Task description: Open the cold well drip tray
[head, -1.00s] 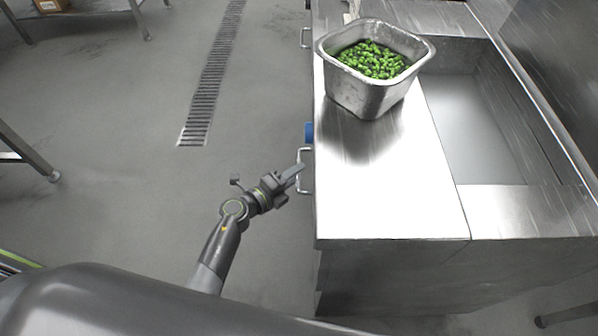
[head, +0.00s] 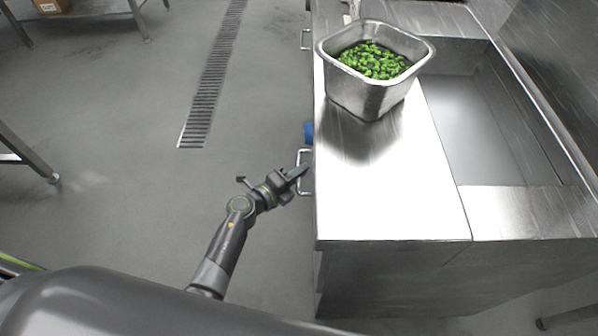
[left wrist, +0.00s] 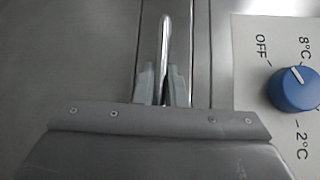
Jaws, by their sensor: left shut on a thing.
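The drip tray's metal bar handle (head: 304,158) stands out from the left side of the steel counter. My left gripper (head: 301,173) is at this handle, with its fingers shut on it. In the left wrist view the handle (left wrist: 165,45) runs upright between the two fingers of the left gripper (left wrist: 162,88). The tray front lies nearly flush with the counter side, and the tray's inside is hidden. My right gripper is not in view.
A blue dial (left wrist: 294,89) marked OFF, 8°C and 2°C sits beside the handle. A steel pan of green vegetables (head: 368,98) stands on the counter (head: 400,190). A recessed well (head: 470,130) lies to its right. The floor left of the counter is clear around a drain grate (head: 210,80).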

